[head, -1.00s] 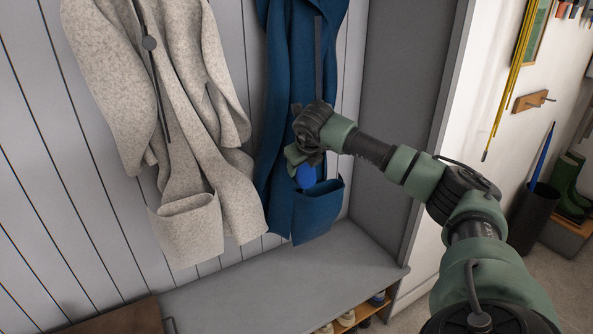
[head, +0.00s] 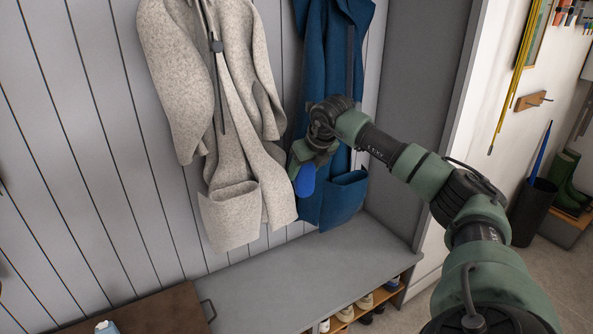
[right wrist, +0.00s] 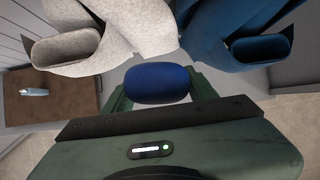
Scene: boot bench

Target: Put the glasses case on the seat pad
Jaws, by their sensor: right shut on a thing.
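The glasses case (head: 306,180) is a rounded dark blue object; it also shows in the right wrist view (right wrist: 158,84). My right gripper (head: 305,166) is shut on it and holds it in the air in front of the gap between the two coats, above the bench. In the right wrist view its green fingers lie on either side of the case. A flat grey bench top (head: 300,275) lies below; I cannot tell whether this is the seat pad. My left gripper is not in view.
A beige coat (head: 235,120) and a blue coat (head: 335,205) hang close behind the gripper. A brown board or tray (head: 160,310) with a dark handle and a pale blue bottle (head: 106,327) is at lower left. Shoes (head: 345,313) fill the shelf below. The grey top is clear.

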